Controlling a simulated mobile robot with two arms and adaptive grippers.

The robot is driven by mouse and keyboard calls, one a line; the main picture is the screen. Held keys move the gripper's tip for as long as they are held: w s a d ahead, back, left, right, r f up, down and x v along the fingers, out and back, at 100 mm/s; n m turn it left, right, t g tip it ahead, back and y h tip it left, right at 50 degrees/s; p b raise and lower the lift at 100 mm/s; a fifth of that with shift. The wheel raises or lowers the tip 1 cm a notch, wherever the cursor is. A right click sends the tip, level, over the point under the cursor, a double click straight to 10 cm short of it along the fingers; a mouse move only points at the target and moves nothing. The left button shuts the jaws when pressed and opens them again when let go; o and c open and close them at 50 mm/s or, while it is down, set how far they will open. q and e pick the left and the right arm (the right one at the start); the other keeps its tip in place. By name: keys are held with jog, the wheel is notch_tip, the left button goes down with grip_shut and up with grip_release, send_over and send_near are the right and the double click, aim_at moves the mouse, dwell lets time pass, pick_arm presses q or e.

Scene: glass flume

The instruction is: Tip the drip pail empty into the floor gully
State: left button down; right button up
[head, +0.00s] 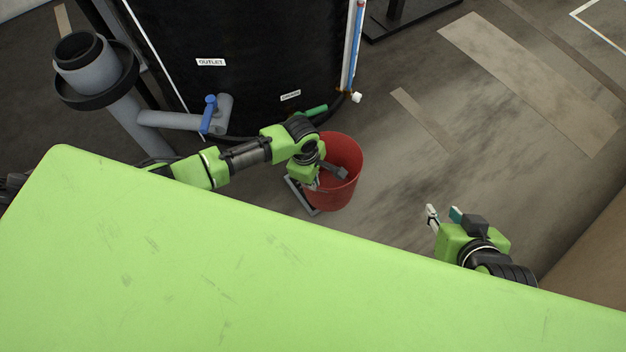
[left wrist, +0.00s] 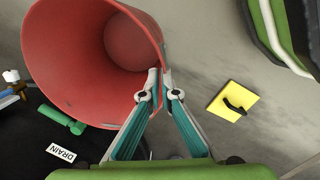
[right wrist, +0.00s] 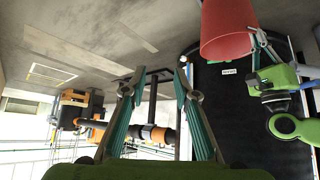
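The red drip pail (head: 345,190) is beside the black tank, below my left arm in the head view. My left gripper (head: 316,184) is at the pail's near-left rim. In the left wrist view its fingers (left wrist: 160,80) close on the wall of the pail (left wrist: 75,65), whose mouth faces the camera; no liquid is visible inside. The right wrist view also shows the pail (right wrist: 226,28) at that gripper. My right gripper (head: 443,213) is open and empty, well right of the pail.
The black tank (head: 240,60) has an outlet pipe with a blue lever (head: 209,114) and a green drain handle (head: 312,111). A grey standpipe (head: 125,120) stands left. Floor right of the pail is clear.

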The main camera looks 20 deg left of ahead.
pick_arm(q)
jog(key=shift+d+r+t+y+p, duration=0.1)
jog(key=shift+r+t+y+p, duration=0.3)
jog(key=shift+p, duration=0.7)
pick_arm(e)
jog(key=s+d+f+g, duration=0.1)
jog(key=s+g, duration=0.1)
jog(key=s, duration=0.2)
jog(key=s+d+f+g+h, duration=0.1)
jog(key=s+d+g, duration=0.1)
jog(key=s, duration=0.3)
jog(key=shift+s+f, duration=0.25)
jog(key=shift+f, duration=0.15)
pick_arm(q)
jog(key=shift+r, duration=0.15)
